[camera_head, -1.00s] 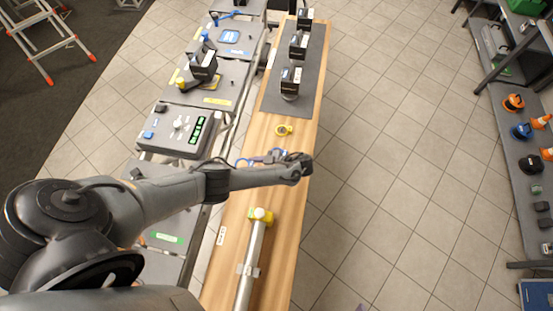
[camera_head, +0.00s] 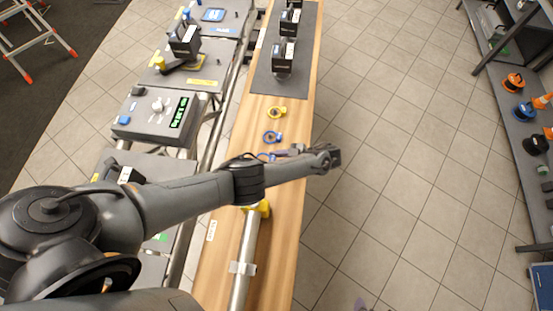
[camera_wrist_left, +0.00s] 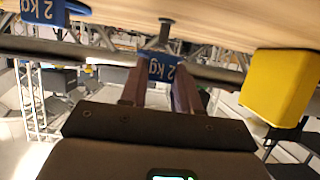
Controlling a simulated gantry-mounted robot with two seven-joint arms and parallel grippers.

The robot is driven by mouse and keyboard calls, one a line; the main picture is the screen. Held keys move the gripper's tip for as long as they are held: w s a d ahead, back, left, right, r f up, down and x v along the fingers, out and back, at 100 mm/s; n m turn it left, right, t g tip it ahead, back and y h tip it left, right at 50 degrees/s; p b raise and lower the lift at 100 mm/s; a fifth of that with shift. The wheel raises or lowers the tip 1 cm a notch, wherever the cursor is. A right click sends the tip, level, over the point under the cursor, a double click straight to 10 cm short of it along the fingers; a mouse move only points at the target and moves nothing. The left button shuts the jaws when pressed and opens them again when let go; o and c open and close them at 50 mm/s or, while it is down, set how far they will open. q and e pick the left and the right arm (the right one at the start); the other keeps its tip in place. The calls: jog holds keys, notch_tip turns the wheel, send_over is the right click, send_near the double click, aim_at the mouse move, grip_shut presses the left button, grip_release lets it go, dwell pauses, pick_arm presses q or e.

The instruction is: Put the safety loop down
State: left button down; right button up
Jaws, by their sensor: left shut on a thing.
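My left gripper (camera_head: 283,154) is shut on a blue safety loop (camera_head: 264,157), over the wooden bench (camera_head: 233,137). The wrist view shows the gripper's two fingers (camera_wrist_left: 160,92) on either side of the loop's blue tag (camera_wrist_left: 160,67), marked 2 kg. Whether the loop touches the bench is unclear. A second blue loop (camera_head: 271,137) lies on the bench just beyond. Its blue 2 kg tag (camera_wrist_left: 43,10) seems to be the one at the wrist view's upper left. My right gripper is not in view.
A yellow-ended metal tube (camera_head: 243,252) lies along the near bench; a yellow block (camera_wrist_left: 277,85) shows close in the wrist view. Black boxed tools (camera_head: 284,54) stand on a dark mat (camera_head: 265,86) behind. A grey console (camera_head: 143,128) is to the left. Tiled floor lies right.

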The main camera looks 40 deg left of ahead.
pick_arm(q)
jog(key=shift+f+b, duration=1.45)
jog(key=shift+f, duration=0.3)
jog(key=shift+f, duration=0.25)
jog(key=c, duration=0.8)
grip_release()
jog(key=shift+r, duration=0.1)
